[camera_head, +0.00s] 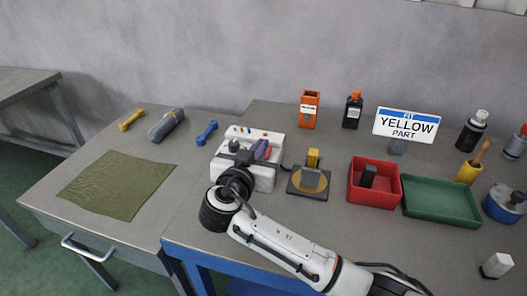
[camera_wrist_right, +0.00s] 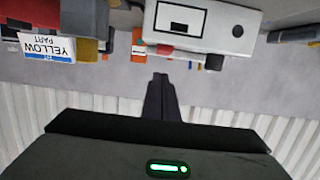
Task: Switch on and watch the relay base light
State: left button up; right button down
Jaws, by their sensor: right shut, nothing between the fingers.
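In the right wrist view, upside down, a white unit (camera_wrist_right: 222,22) shows a black-framed white panel and a dark round spot; I see no clear glow there. A dark square base (camera_head: 296,187) with a yellow disc, a grey block and a yellow part (camera_head: 313,158) stands to its right. No label shows which is the relay base. My right gripper (camera_head: 238,157) is over the white unit's left side, its fingers (camera_wrist_right: 160,88) shut and empty. My left gripper is out of view.
A red bin (camera_head: 373,198) holds a dark block; a green tray (camera_head: 440,204) sits beside it. A sign (camera_head: 406,125) reads "YELLOW PART". Bottles (camera_head: 352,110) and an orange box (camera_head: 309,109) stand behind. An olive cloth (camera_head: 115,185) and tools lie left.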

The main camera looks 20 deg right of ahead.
jog(key=b+v, duration=0.2)
jog(key=v, duration=0.8)
jog(key=shift+s+a, duration=0.1)
jog(key=shift+s, duration=0.1)
